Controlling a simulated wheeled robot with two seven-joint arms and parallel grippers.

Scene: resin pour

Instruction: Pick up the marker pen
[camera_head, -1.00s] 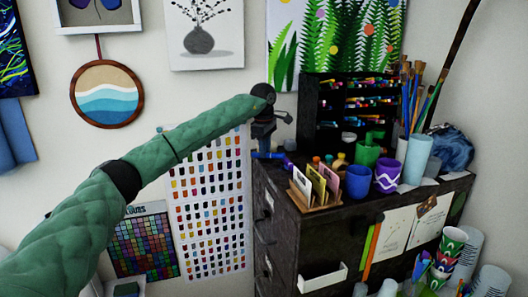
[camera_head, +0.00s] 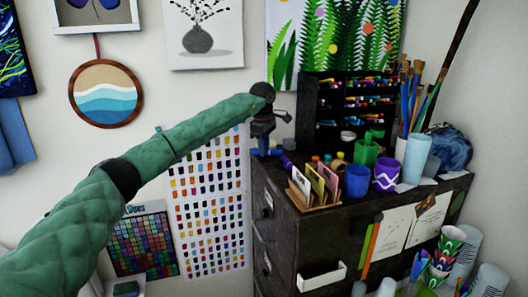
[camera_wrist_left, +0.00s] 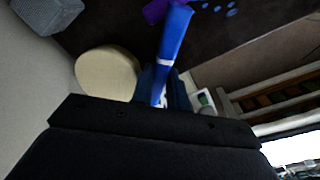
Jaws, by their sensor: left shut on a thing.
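A blue marker pen (camera_wrist_left: 173,40) with a pale band near its lower end shows in the left wrist view, between the fingers of my left gripper (camera_wrist_left: 163,92). The gripper is shut on it, and the pen's lower end is partly hidden behind the dark gripper body. In the head view my left gripper (camera_head: 264,146) points down at the back left corner of the dark cabinet top, where a small blue part of the pen (camera_head: 266,153) shows. I cannot tell whether the pen touches the cabinet. My right gripper is in neither view.
The dark cabinet (camera_head: 280,225) carries a wooden card holder (camera_head: 316,200), a blue cup (camera_head: 356,182), a purple cup (camera_head: 387,174) and a green cup (camera_head: 365,152). A black marker rack (camera_head: 318,105) stands just right of my gripper. The wall left of the cabinet has posters.

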